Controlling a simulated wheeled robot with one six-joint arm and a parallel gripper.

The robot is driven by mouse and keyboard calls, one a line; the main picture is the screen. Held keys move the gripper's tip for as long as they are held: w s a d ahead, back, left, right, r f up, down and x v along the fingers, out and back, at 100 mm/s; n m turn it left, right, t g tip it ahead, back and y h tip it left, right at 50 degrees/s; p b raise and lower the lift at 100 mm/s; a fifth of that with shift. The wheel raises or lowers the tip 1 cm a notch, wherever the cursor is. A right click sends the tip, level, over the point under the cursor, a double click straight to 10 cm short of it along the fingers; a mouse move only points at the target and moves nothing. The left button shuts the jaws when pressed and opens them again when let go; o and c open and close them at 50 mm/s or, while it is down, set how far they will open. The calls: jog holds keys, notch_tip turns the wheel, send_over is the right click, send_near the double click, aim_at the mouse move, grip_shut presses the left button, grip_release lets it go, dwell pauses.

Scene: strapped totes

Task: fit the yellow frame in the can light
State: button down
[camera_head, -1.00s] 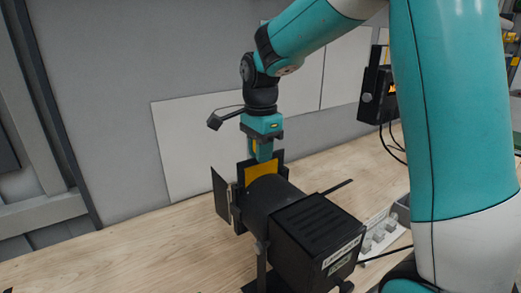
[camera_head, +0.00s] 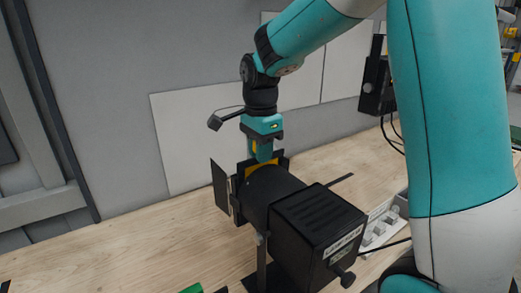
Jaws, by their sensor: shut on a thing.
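The black can light (camera_head: 290,205) stands on the wooden bench with its back end toward me and its barn-door flaps (camera_head: 221,186) open at the far front end. My gripper (camera_head: 263,158) points straight down over the front of the can light. It is shut on the yellow frame (camera_head: 262,165). Only a small strip of the frame shows above the can's body; its lower part is hidden behind the can. I cannot tell from this side how deep it sits in the slot.
A grey block with several light knobs or switches (camera_head: 380,229) lies right of the can light. A black box (camera_head: 376,84) is on the wall behind, with cables hanging down. A green thing (camera_head: 192,288) shows at the bottom edge. The bench at left is clear.

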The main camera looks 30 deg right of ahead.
jog(key=shift+f+b, duration=0.4)
jog(key=shift+f, duration=0.3)
jog(key=c, duration=1)
grip_release()
notch_tip(320, 180, up, 18)
jog(key=f+b, duration=0.1)
jog(key=s+a+f+n+y, duration=0.1)
jog(key=s+a+f+n, duration=0.4)
jog(key=s+n, duration=0.2)
jog(key=s+a+f+n+y, duration=0.1)
jog(key=s+a+f+n, duration=0.4)
jog(key=s+n, duration=0.3)
jog(key=s+a+f+n+y, duration=0.2)
jog(key=s+a+f+n, duration=0.4)
jog(key=n, duration=0.4)
jog(key=shift+s+a, duration=0.55)
jog(key=shift+s, duration=0.35)
